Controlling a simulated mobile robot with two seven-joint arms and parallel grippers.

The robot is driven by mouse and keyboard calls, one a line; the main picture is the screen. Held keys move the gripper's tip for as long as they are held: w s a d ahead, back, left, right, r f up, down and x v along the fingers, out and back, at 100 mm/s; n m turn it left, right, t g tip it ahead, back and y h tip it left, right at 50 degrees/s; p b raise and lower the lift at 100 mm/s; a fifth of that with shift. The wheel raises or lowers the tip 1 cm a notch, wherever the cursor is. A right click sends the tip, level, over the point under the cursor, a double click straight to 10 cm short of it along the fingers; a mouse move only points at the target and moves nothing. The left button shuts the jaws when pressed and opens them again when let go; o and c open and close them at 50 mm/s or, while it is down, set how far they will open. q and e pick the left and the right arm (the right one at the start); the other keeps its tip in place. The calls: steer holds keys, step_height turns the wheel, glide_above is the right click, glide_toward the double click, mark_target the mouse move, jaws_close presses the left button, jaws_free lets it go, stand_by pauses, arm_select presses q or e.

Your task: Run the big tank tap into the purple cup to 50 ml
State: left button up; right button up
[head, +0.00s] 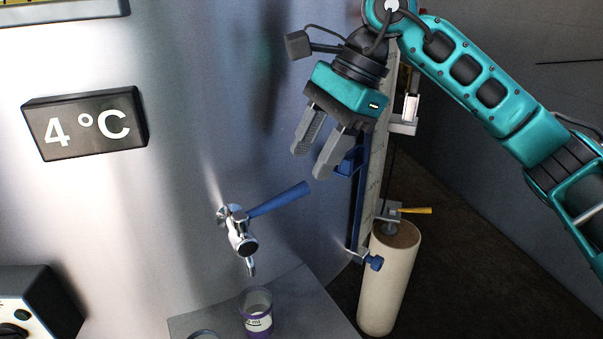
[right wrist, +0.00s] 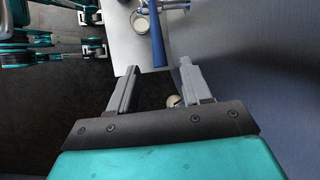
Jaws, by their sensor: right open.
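The big tank (head: 180,120) is a shiny steel wall filling the left of the head view. Its chrome tap (head: 240,235) has a blue lever (head: 279,199) pointing right and slightly up; the lever also shows in the right wrist view (right wrist: 157,42). The purple cup (head: 257,314) stands on a grey shelf below the spout, with a label partly reading "ml". I cannot tell its liquid level. My right gripper (head: 314,165) is open and empty, above and right of the lever, not touching it. It shows in the right wrist view (right wrist: 160,78). My left gripper is not seen.
The grey shelf (head: 310,305) juts out under the tap, with another round rim (head: 204,334) at its front edge. A gauge strip with blue brackets (head: 370,180) and a cream cylinder with a yellow-handled valve (head: 390,275) stand to the right. A "4 °C" display (head: 85,124) is on the tank.

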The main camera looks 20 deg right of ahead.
steer(key=v, duration=0.6)
steer(key=shift+r+p, duration=0.3)
steer(key=shift+d, duration=0.1)
